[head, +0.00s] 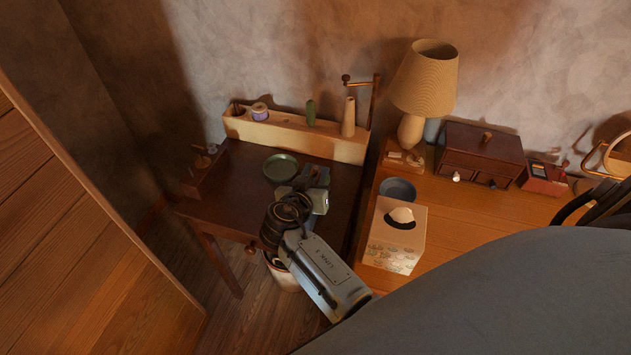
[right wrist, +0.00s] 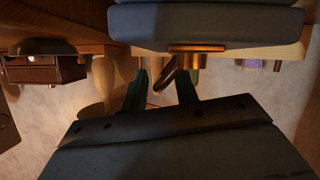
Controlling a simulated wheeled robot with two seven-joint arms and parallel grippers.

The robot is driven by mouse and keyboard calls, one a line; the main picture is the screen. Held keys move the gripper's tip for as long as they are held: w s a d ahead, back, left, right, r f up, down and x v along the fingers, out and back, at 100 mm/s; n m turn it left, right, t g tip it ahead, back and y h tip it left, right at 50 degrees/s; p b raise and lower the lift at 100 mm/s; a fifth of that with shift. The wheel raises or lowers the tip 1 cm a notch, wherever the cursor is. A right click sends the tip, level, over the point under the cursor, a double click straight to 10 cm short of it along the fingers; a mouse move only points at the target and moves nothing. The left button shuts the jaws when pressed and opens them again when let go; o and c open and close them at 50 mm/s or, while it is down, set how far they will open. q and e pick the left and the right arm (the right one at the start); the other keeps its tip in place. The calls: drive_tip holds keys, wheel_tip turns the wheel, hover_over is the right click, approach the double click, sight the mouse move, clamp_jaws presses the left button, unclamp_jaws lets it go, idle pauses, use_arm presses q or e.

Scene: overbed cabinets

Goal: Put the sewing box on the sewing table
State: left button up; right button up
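The sewing box looks to be the blue-grey box with a brass fitting (right wrist: 250,24), close in front of my right gripper in the right wrist view. In the head view my arm and gripper cover that spot, so its outline is unclear. My right gripper (head: 318,178) is over the dark brown sewing table (head: 235,190). In the right wrist view its two dark fingers (right wrist: 163,85) stand apart. A dark curved piece shows between them, without clear contact on both sides. Whether the box rests on the table is hidden. My left gripper is out of view.
A green dish (head: 281,167) lies near the gripper. A wooden spool tray (head: 290,134) runs along the table's back. A side table (head: 455,205) at the right bears a lamp (head: 425,80), a drawer box (head: 482,152) and a tissue box (head: 395,240). The table's left front is clear.

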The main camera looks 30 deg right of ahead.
drive_tip(key=shift+r, duration=0.15)
drive_tip(key=v, duration=1.2)
